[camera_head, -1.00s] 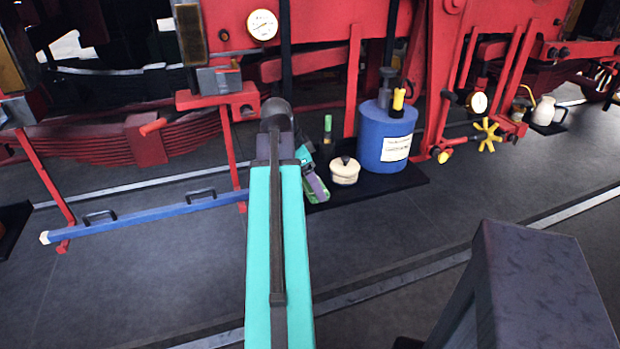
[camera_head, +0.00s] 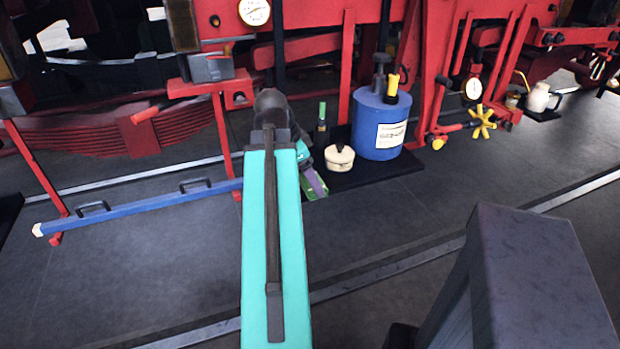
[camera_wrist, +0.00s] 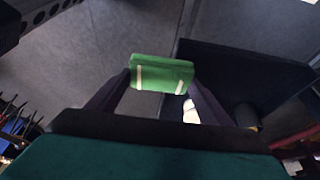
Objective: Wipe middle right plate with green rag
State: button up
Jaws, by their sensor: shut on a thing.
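The green rag (camera_wrist: 162,70) is a folded block with pale stripes, held between the two dark fingers of my gripper (camera_wrist: 160,84) in the wrist view. My gripper is shut on it. In the head view the gripper (camera_head: 312,182) is partly hidden behind my arm, and only a little green shows beside its purple finger. The rag is above the floor, near the front left edge of a dark mat (camera_head: 385,174). I cannot make out which surface is the middle right plate in these frames.
On the mat stand a blue drum (camera_head: 378,128), a cream lidded pot (camera_head: 339,158) and a dark green bottle (camera_head: 321,120). A blue bar (camera_head: 140,214) on red supports lies to the left. Red engine frames stand behind.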

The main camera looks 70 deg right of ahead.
jog(key=o, duration=0.4)
jog(key=shift+c, duration=1.3)
jog(key=shift+w, duration=0.45)
jog(key=w+a+n+t, duration=0.2)
jog(key=w+a+n, duration=0.35)
jog(key=w, duration=0.55)
jog(key=w+a+n+t+h, duration=0.1)
jog(key=w+a+n, duration=0.4)
jog(key=w, duration=0.6)
jog(key=w+a+n+t, duration=0.2)
jog(key=w+a+n, duration=0.3)
jog(key=w, duration=0.7)
jog(key=w+a+n+t+y, duration=0.1)
jog(key=w+a+n, duration=0.3)
jog(key=a, duration=0.8)
jog(key=w+a+r+n+t+y, duration=0.1)
jog(key=w+a+n, duration=0.3)
jog(key=a, duration=0.9)
jog(key=w+a+r+n+t+y, duration=0.1)
jog(key=w+a+n, duration=0.3)
jog(key=w+a, duration=0.5)
jog(key=a, duration=0.4)
jog(key=shift+n+y, duration=0.35)
jog(key=shift+y, duration=0.05)
